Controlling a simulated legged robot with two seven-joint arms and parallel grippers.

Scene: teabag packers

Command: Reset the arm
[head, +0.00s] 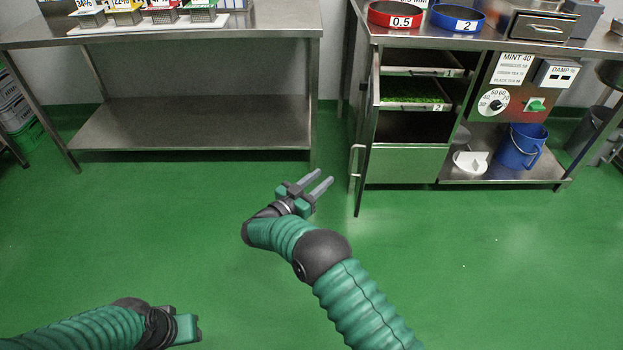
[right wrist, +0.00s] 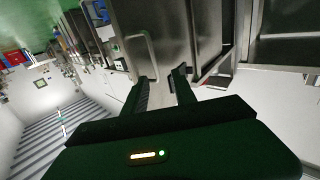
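My right gripper (head: 317,183) is in the middle of the head view, above the green floor and just left of the cabinet's open door. Its two fingers are apart with nothing between them. In the right wrist view the two fingers (right wrist: 160,88) also stand apart and empty, with a door handle (right wrist: 140,52) beyond them. My left gripper (head: 190,328) is at the lower left of the head view, low over the floor. Its fingers cannot be made out there.
The open cabinet door (head: 366,150) stands close to the right gripper. The cabinet holds a tray of green leaves (head: 410,91). A steel table (head: 190,122) stands at the left. A blue bucket (head: 518,147) sits on the right lower shelf. The floor in front is clear.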

